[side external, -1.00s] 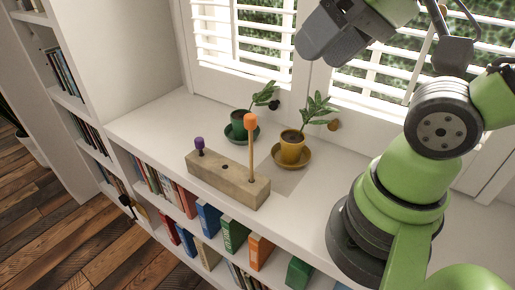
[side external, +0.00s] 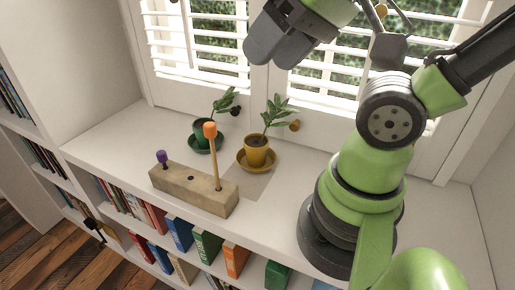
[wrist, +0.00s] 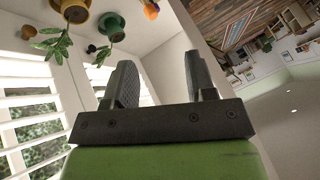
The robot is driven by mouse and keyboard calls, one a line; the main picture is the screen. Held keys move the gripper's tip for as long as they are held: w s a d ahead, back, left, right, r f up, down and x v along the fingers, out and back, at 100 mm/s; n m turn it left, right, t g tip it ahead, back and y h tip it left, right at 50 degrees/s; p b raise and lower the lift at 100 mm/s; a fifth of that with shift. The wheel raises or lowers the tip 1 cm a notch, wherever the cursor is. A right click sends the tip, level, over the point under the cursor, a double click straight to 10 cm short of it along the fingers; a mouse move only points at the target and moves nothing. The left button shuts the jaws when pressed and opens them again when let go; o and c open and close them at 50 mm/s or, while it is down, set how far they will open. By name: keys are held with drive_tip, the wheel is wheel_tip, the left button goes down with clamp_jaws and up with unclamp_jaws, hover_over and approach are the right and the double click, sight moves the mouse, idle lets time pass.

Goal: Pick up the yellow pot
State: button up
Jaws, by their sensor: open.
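The yellow pot (side external: 256,150) holds a leafy plant and stands upright on a yellow saucer (side external: 243,165) on the white sill. It also shows at the top left of the wrist view (wrist: 72,10), where the picture is upside down and the pot is partly cut off. My gripper (side external: 272,52) is high above the sill, up and to the right of the pot, and apart from it. In the wrist view my gripper's two fingers (wrist: 160,85) stand apart with nothing between them.
A green pot (side external: 203,132) with a plant stands left of the yellow pot. In front is a wooden block (side external: 190,188) with a tall orange-topped peg (side external: 212,150) and a short purple peg (side external: 162,157). Window blinds (side external: 205,45) stand behind. The sill's left end is clear.

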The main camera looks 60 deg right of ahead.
idle(0.3)
drive_tip(key=o, duration=0.8)
drive_tip(key=shift+c, duration=0.2)
